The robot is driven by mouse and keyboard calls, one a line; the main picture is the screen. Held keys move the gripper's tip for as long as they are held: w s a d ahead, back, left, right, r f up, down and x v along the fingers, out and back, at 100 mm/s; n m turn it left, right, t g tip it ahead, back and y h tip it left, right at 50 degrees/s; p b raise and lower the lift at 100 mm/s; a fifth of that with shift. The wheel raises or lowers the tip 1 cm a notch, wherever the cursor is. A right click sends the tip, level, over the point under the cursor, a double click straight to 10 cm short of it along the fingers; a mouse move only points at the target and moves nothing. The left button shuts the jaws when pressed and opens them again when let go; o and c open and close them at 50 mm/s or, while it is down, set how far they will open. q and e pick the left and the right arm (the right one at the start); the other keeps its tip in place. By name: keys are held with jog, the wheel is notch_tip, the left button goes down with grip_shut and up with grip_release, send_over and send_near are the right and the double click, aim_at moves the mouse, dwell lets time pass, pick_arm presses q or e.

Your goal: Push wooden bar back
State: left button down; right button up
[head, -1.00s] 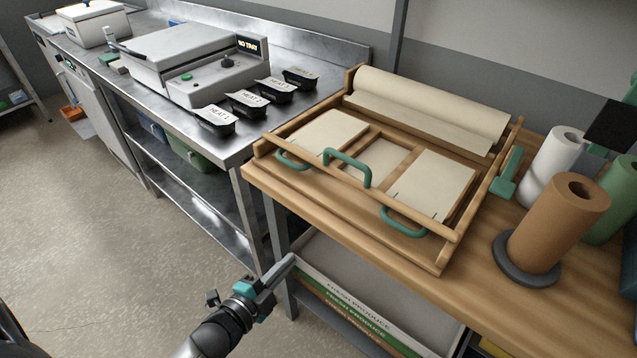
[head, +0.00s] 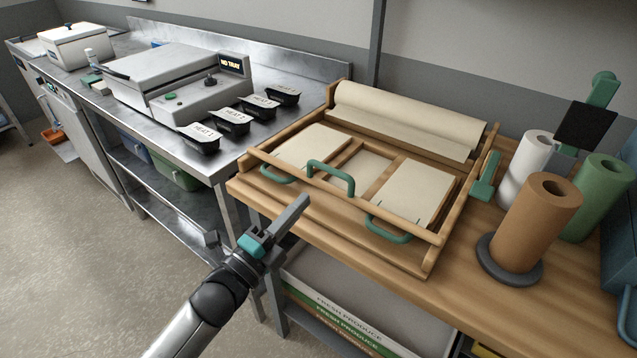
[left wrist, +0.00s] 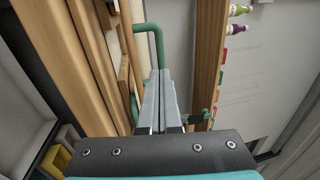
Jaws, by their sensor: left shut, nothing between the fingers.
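The wooden bar (head: 378,208) runs along the front of a wooden paper-cutting frame on the wooden table. A green handle (head: 331,177) stands up from its middle. My left gripper (head: 300,204) is shut and empty, in front of the table's front edge and apart from the bar. Its closed fingers also show in the left wrist view (left wrist: 161,95). My right gripper is not in view.
A paper roll (head: 408,122) lies at the back of the frame. Brown (head: 540,220), white (head: 524,170) and green (head: 600,198) rolls stand at right. Black trays (head: 198,139) and a sealing machine (head: 172,82) sit on the steel counter. Produce boxes (head: 350,318) are below the table.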

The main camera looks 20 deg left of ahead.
pick_arm(q)
jog(key=shift+x, duration=3.2)
